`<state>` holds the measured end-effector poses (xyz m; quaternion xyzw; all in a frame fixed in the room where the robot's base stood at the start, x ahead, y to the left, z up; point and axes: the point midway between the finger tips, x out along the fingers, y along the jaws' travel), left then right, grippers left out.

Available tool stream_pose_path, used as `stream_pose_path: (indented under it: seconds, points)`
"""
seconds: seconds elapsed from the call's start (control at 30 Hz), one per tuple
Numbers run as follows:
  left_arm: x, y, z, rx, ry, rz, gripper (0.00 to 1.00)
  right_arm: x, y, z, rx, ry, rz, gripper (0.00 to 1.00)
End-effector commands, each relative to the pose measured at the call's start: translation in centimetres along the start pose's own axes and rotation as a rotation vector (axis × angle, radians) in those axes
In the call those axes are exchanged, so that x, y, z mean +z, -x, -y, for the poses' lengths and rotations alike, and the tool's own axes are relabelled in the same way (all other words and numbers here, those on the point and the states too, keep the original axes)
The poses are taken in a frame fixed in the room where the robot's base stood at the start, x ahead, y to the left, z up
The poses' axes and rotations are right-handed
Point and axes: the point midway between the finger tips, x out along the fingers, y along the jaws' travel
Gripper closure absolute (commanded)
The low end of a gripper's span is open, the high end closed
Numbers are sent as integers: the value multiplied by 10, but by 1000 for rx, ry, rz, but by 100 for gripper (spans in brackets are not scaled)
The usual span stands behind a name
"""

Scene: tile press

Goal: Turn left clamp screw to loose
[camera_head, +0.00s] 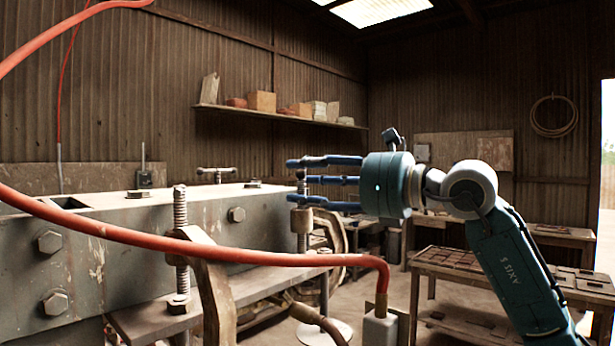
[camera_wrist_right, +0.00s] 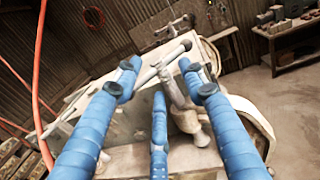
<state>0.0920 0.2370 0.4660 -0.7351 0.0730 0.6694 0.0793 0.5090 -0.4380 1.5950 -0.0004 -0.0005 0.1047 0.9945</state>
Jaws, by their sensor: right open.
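A threaded clamp screw (camera_head: 180,210) stands upright at the left on the front of the press, beside a curved clamp frame (camera_head: 210,285). A second clamp screw (camera_head: 302,228) stands further right, at the fingertips of my right gripper (camera_head: 291,181). In the right wrist view a metal cross-bar (camera_wrist_right: 162,62) and a pale screw (camera_wrist_right: 172,88) lie beyond the open fingers (camera_wrist_right: 163,80). Contact cannot be told. My left gripper is not in view.
An orange hose (camera_head: 250,259) crosses in front of the press (camera_head: 110,245). A T-shaped handle (camera_head: 216,172) stands on the press top behind. A workbench (camera_head: 450,263) is at the right, and a wall shelf (camera_head: 280,116) with blocks is at the back.

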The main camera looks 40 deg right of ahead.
Motion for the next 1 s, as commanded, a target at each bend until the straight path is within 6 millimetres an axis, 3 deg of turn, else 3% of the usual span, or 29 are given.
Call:
stream_pose_path:
  seconds: [0.1, 0.3, 0.67, 1.0]
  points:
    - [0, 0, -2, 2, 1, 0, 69, -1, 0, 0, 0, -1, 0, 59]
    - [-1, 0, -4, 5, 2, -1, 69, -1, 0, 0, 0, 0, -2, 93]
    - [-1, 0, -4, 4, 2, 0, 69, -2, 0, 1, 17, -1, -4, 93]
    - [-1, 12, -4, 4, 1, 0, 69, 0, 0, 5, 194, -8, -6, 94]
